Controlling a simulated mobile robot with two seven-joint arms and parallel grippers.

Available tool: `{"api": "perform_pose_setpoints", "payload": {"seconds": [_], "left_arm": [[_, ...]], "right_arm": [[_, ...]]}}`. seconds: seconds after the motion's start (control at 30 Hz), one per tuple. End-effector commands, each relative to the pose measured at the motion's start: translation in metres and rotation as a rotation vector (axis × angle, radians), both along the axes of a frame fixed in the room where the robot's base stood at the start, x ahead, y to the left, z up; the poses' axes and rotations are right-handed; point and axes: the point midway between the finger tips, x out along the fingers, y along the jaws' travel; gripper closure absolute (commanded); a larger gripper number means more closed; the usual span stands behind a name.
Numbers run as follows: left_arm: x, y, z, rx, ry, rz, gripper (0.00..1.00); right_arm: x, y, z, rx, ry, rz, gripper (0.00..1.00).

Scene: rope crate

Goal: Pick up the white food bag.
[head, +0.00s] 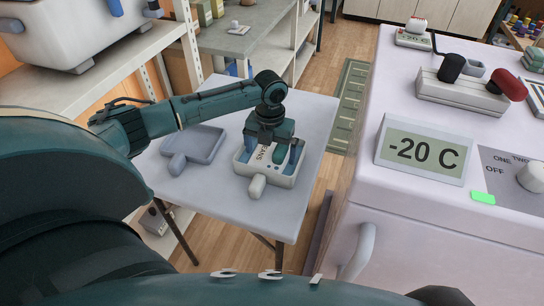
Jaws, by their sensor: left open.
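A white food bag (262,153) with dark lettering, partly readable as "ANS", lies in a pale tray (257,187) with a stubby handle on the small table. My left gripper (267,156) points down over the bag. Its blue fingers are open, one on each side of the bag, and its body hides much of the bag's far part. I cannot tell whether the fingers touch the bag. My right gripper is out of view.
A grey-blue tray (196,143) lies to the left on the same table (225,205). A white freezer (410,200) with a "-20 C" display (421,151) stands to the right. Shelves (90,70) line the left. The table's near part is clear.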

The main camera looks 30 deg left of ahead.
Motion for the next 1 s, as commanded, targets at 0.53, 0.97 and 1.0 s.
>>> {"api": "perform_pose_setpoints", "payload": {"seconds": [0.53, 0.97, 1.0], "left_arm": [[0.000, 0.000, 0.000, 0.000, 0.000, -0.001, 0.30], [0.001, 0.000, 0.007, 0.000, -0.003, -0.001, 0.46], [0.001, 0.000, 0.012, -0.001, -0.004, -0.001, 0.46]], "right_arm": [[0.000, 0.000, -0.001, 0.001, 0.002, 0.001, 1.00], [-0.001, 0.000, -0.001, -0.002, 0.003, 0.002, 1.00], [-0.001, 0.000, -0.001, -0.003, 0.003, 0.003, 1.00]]}}
